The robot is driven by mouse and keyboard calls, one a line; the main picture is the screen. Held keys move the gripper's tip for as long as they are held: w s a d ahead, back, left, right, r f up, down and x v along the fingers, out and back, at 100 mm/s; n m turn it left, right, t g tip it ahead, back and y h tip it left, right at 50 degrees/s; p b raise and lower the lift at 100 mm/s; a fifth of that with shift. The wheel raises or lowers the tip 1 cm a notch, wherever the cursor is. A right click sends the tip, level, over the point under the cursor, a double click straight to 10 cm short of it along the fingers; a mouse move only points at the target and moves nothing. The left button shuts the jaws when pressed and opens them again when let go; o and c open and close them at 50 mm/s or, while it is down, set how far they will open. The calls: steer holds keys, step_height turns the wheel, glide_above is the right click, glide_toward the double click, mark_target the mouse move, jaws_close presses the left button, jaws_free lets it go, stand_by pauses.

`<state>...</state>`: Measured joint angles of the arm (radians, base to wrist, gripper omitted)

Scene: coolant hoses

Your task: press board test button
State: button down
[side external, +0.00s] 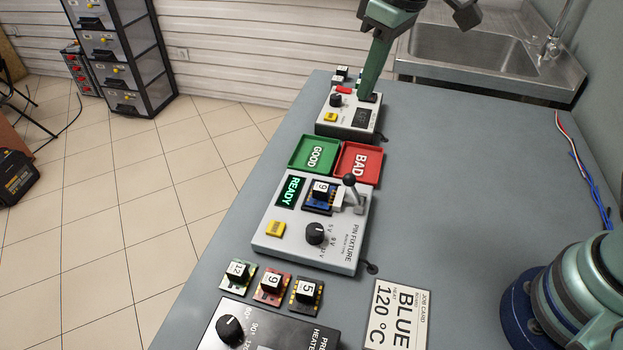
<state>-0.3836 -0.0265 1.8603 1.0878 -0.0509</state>
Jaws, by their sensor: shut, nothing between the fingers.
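The pin fixture (350,245) is a light grey box in the middle of the bench. It has a yellow button (275,228), a black knob (315,233), a lever (350,188) and a lit green READY display (290,191). A blue board (318,198) marked 9 sits in its socket. A second grey unit (327,128) stands at the far end, with a yellow button (331,117), a black knob and a dark display (363,117). My gripper (368,96) is shut and points down over the back right of this far unit. Contact cannot be told.
A green GOOD tray (301,166) and a red BAD tray (346,171) lie between the two units. Green, red and dark boards (271,285) lie before the preheater (265,333). A job card (398,318) reads BLUE, 120 °C. The bench's right side is mostly clear.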

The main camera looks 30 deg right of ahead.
steer(key=w+a+f+n+g, duration=0.1)
steer(key=a+f+n, duration=0.15)
steer(key=a, duration=0.55)
steer(key=n+g+h, duration=0.1)
steer(key=n, duration=0.1)
glide_above(277, 228)
steer(key=shift+m, duration=0.25)
step_height(277, 228, down, 5)
steer(key=shift+f, duration=0.2)
steer(key=shift+f, duration=0.1)
step_height(277, 228, down, 14)
steer(key=shift+r, duration=0.15)
steer(key=shift+f, duration=1.1)
steer(key=shift+r, duration=0.15)
step_height(277, 228, up, 15)
steer(key=shift+w+a, duration=0.2)
steer(key=shift+w, duration=0.05)
